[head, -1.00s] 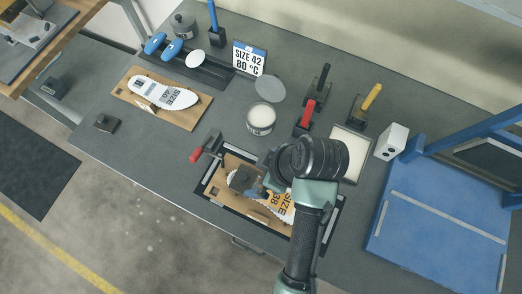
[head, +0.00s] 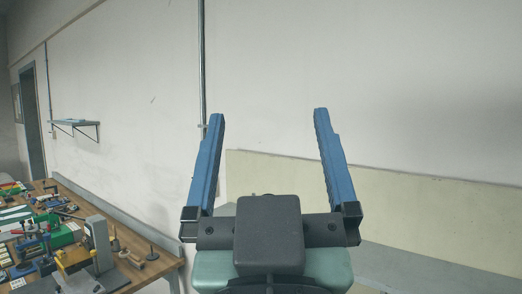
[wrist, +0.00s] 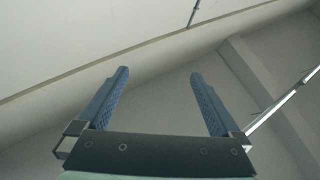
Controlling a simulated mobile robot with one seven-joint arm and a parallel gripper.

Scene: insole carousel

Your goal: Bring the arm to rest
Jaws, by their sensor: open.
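My gripper (head: 270,150) stands upright in the middle of the head view, its two blue fingers pointing up and spread wide apart. Nothing is between the fingers. It also shows in the wrist view (wrist: 160,95), open and empty, with only wall and ceiling surfaces behind it. The rest of my arm is mostly hidden below and behind the gripper body.
A wooden bench (head: 155,262) crowded with tools and green parts stands at the lower left. A small wall shelf (head: 75,123) hangs above it. The pale wall (head: 420,90) fills the background. Space around my gripper looks free.

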